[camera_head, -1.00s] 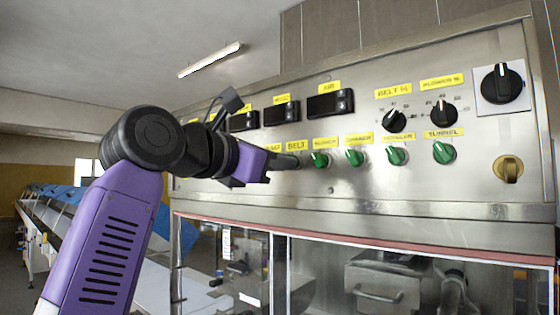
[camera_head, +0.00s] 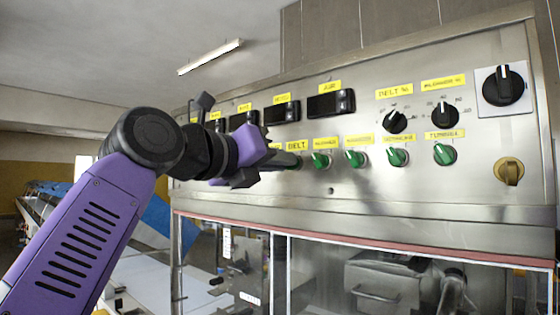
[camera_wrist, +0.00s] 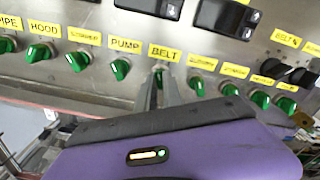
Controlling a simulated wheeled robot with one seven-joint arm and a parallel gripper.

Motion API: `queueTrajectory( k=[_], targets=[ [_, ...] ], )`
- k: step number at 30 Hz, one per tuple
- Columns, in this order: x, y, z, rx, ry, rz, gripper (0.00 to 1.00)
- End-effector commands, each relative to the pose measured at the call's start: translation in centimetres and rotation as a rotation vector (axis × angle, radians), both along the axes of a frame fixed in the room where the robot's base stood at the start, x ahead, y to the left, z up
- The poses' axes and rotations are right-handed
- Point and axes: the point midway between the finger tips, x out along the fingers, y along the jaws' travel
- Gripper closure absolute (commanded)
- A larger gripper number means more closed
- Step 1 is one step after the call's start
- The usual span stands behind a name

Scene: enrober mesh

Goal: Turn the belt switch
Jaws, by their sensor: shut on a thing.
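The belt switch (camera_wrist: 159,70) is a green knob below the yellow BELT label (camera_wrist: 165,53) on the steel control panel. In the wrist view my gripper (camera_wrist: 160,84) reaches up to it, with one finger on each side, shut on the knob. The fingers hide much of the knob, so its exact angle is hard to read. In the head view my gripper (camera_head: 287,161) meets the panel just below the BELT label (camera_head: 297,145), and only a little green shows there.
Similar green switches stand close on both sides, such as the PUMP switch (camera_wrist: 120,68) and the one to its right (camera_wrist: 197,85). Black displays (camera_head: 331,104) sit above the row. Black dials (camera_head: 395,121) and a large rotary switch (camera_head: 503,86) are at right. Glass doors lie below.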

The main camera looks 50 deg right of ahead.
Motion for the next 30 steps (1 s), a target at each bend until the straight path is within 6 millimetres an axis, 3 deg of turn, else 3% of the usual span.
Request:
queueTrajectory(
  k=[22, 23, 26, 30],
  targets=[
    [0.06, 0.05, -0.02, -0.004, 0.091, 0.001, 1.00],
    [0.06, 0.05, -0.02, -0.004, 0.091, 0.001, 0.85],
    [0.05, 0.04, -0.01, -0.004, 0.090, 0.001, 0.67],
    [0.04, 0.03, -0.01, -0.003, 0.089, 0.001, 0.67]
  ],
)
